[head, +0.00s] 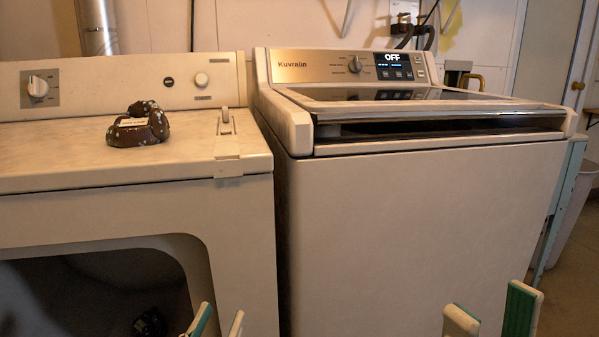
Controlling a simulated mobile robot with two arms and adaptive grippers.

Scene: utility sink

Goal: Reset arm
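My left gripper (217,323) shows only its fingertips at the bottom edge, in front of the white dryer (90,215). Its two green-and-cream fingers stand apart with nothing seen between them. My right gripper (490,320) also shows only its fingertips at the bottom edge, in front of the washing machine (420,230). Its fingers are spread wider, and no object shows between them. The rest of both grippers and both arms is out of view.
A brown spotted object (138,127) with a white label lies on the dryer top. The dryer's front opening is uncovered, with a dark item (150,322) inside. The washer's display (393,58) reads OFF. A pale bin (575,215) stands at the right, beside bare floor.

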